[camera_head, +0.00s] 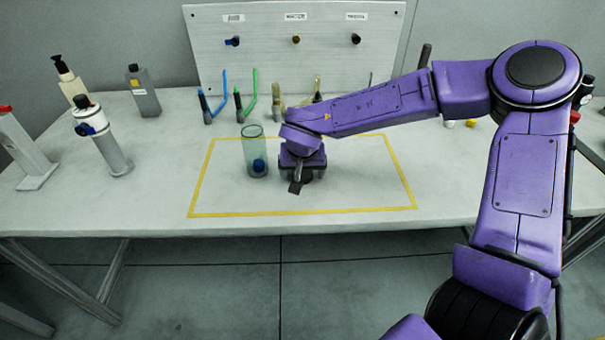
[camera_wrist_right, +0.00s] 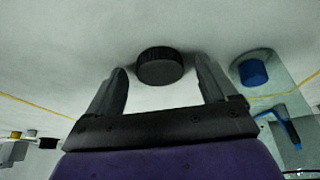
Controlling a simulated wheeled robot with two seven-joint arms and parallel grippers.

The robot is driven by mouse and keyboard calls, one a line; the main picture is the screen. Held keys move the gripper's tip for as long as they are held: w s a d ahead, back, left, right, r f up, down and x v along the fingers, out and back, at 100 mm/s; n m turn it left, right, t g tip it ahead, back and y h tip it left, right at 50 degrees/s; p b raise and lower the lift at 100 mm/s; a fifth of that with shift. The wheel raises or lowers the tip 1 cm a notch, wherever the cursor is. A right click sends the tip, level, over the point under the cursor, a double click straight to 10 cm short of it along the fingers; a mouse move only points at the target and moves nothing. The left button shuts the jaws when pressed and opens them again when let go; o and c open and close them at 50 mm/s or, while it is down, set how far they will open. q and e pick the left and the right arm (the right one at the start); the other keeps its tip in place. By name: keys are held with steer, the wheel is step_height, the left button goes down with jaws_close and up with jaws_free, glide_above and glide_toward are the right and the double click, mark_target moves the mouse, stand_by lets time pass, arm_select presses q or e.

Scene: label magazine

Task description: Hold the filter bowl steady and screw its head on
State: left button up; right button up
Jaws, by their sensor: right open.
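The filter bowl looks to be the clear greenish cylinder (camera_head: 254,136), upright inside the yellow outline with a blue piece at its bottom. The bowl also shows at the right of the right wrist view (camera_wrist_right: 285,62), outside my fingers. A round black ribbed cap (camera_wrist_right: 160,68), perhaps the head, lies on the table. My right gripper (camera_head: 299,183) points down just right of the bowl. In the wrist view its open fingers (camera_wrist_right: 162,88) stand either side of the cap, with gaps. In the head view the gripper mostly hides the cap. My left gripper is not in view.
A white-grey cylinder with a blue knob (camera_head: 107,147), a pump bottle (camera_head: 70,82) and a grey bottle (camera_head: 143,98) stand at left. Hoses and tools stand before the back panel (camera_head: 264,62). The front of the yellow outline (camera_head: 300,212) is clear.

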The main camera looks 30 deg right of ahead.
mark_target(302, 175)
steer(key=c, duration=1.1)
steer(key=shift+r, duration=0.1)
steer(key=shift+r, duration=0.25)
step_height(302, 175, up, 2)
steer(key=shift+r+p, duration=0.25)
steer(key=shift+p, duration=0.2)
steer(key=s+r+p, duration=0.7)
steer(key=s+r, duration=0.2)
steer(key=s, duration=0.5)
steer(key=shift+a+r, duration=0.15)
steer(key=shift+r, duration=0.25)
